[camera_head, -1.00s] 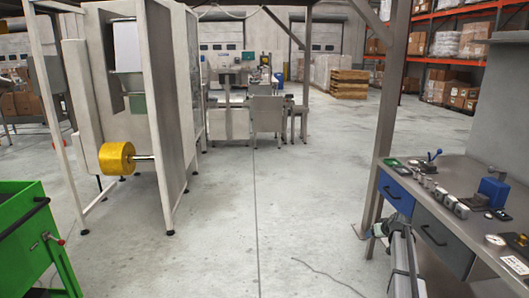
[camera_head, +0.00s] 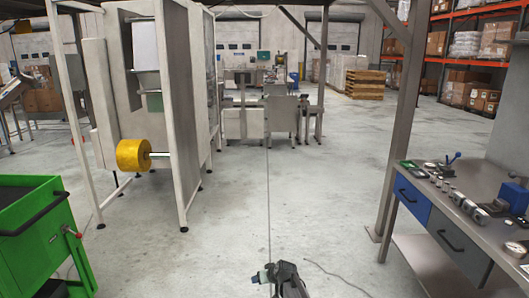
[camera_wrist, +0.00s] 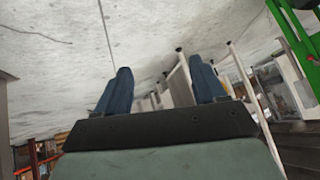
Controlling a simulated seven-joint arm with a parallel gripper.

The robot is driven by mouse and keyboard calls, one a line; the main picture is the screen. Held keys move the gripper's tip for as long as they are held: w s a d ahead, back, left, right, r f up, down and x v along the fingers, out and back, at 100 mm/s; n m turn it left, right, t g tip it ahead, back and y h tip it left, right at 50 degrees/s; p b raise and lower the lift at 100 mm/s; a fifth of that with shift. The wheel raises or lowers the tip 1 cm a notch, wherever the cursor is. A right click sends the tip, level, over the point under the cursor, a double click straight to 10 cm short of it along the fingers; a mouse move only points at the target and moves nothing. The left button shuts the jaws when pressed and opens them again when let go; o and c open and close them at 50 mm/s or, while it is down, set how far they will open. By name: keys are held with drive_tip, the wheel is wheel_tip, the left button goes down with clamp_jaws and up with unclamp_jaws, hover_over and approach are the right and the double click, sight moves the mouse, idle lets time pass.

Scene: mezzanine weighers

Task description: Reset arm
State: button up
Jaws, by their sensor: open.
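My gripper (camera_wrist: 163,88) is open in the wrist view, with two blue fingers wide apart and nothing between them. The concrete floor and white frame legs show beyond the fingers, with the picture tilted nearly upside down. In the head view the dark end of my arm (camera_head: 286,279) shows at the bottom centre, over bare floor. How the fingers lie cannot be made out there.
A workbench (camera_head: 430,268) with drawers and small metal parts stands at right, beside a steel post (camera_head: 402,130). A green cart (camera_head: 40,245) is at lower left. A white machine with a yellow roll (camera_head: 133,154) stands behind it. The central floor is clear.

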drive_tip(key=s+a+f+n+g+y, duration=0.1)
drive_tip(key=s+a+f, duration=0.2)
drive_tip(key=s+a, duration=0.6)
drive_tip(key=s+a+f+n+g, duration=0.1)
drive_tip(key=s+a+f, duration=0.3)
drive_tip(key=s+a, duration=0.55)
drive_tip(key=s+a+f+n+g+y, duration=0.1)
drive_tip(key=s+a+f, duration=0.2)
drive_tip(key=s+a, duration=0.6)
drive_tip(key=s+d+f+m+g+h, duration=0.15)
drive_tip(key=s+d+f, duration=0.25)
drive_tip(key=d, duration=0.5)
drive_tip(key=s+d+f+m+g+h, duration=0.15)
drive_tip(key=s+d+f, duration=0.35)
drive_tip(key=d, duration=0.5)
drive_tip(key=s+d+f+g+h, duration=0.2)
drive_tip(key=s+d+f, duration=0.2)
drive_tip(key=d, duration=0.5)
drive_tip(key=s+d+f+m+g+h, duration=0.1)
drive_tip(key=s+d+m+g, duration=0.2)
drive_tip(key=s+d, duration=1.3)
drive_tip(key=s+g, duration=0.1)
drive_tip(key=g, duration=0.1)
drive_tip(key=shift+s+d+f+m+g+h, duration=0.25)
drive_tip(key=shift+d+f+m+g+h, duration=0.05)
drive_tip(key=shift+d+f, duration=0.1)
